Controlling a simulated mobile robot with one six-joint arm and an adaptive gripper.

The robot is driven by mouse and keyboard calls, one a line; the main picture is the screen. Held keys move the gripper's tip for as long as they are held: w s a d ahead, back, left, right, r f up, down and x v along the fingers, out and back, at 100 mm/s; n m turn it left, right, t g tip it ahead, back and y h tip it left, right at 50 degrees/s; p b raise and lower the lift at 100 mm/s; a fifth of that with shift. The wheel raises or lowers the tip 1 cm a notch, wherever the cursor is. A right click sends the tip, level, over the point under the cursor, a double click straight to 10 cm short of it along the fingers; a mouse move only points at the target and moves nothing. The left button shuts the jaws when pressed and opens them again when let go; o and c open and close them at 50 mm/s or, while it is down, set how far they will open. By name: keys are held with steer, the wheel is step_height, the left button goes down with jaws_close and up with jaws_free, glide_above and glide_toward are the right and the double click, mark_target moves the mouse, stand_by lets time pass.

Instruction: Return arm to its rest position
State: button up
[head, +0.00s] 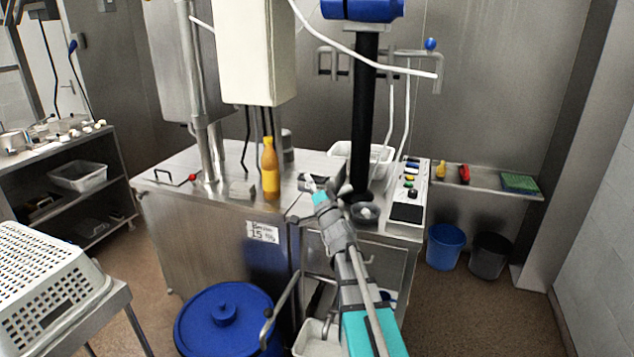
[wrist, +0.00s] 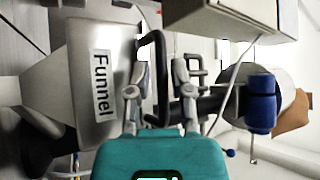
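My gripper (head: 328,184) is in the middle of the head view, at the end of my grey and teal arm, in front of the steel machine's worktop (head: 222,178). In the wrist view my gripper (wrist: 158,75) shows two grey fingers standing apart, with nothing held between them. A dark bent handle (wrist: 157,45) shows in the gap, seemingly behind the fingers; its distance is unclear. A pale grey funnel body (wrist: 90,45) with a "Funnel" label fills the left of the wrist view.
An orange bottle (head: 270,168) stands on the worktop left of my gripper. A black column (head: 364,120) and control panel (head: 409,192) are beyond and right. A blue lidded drum (head: 228,325) and white perforated basket (head: 45,290) are lower left. Floor at lower right is clear.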

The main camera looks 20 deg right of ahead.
steer(key=shift+w, duration=0.1)
steer(key=shift+w+a+f, duration=0.15)
steer(key=shift+a, duration=0.45)
steer(key=s+a+f+n+g+y+p, duration=0.1)
steer(key=s+a+n+g+y, duration=0.15)
steer(key=a+n+y, duration=0.35)
steer(key=s+a+f+n+g+y+p, duration=0.1)
steer(key=a+n+g+y, duration=0.2)
steer(key=a, duration=0.4)
steer(key=s+a+f+n+g+p, duration=0.2)
steer(key=s+a+f+n+g, duration=0.2)
steer(key=s+a+f+g, duration=0.35)
steer(key=s+f+g+h+p, duration=0.2)
steer(key=s+f+g+h, duration=0.35)
steer(key=s, duration=0.25)
steer(key=s+d+f+m+g+h+p, duration=0.1)
steer(key=s+d+f+g+h+p, duration=0.1)
steer(key=s+d+h, duration=0.4)
steer(key=shift+s+d+f+g, duration=0.45)
steer(key=shift+s+d+g, duration=0.6)
steer(key=shift+d+g, duration=0.1)
